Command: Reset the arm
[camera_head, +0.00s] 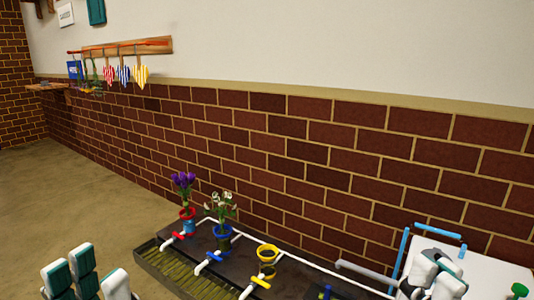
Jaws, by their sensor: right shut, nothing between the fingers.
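My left gripper (98,268) is at the bottom left, low in the picture, with white and teal fingers pointing up. Its fingers stand apart with nothing visible between them. The rest of the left arm is out of the frame. My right gripper (436,272) is at the lower right, over the white surface beside the blue pipe frame. Its white and grey fingers are close together and hold nothing. The lower part of the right gripper is cut off by the bottom edge.
A dark bench (215,243) along the brick wall holds a red vase (187,215) with purple flowers, a blue vase (222,228) with white flowers and a yellow vase (267,252). A blue pipe frame (404,250) stands near my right gripper. The floor (70,210) at left is clear.

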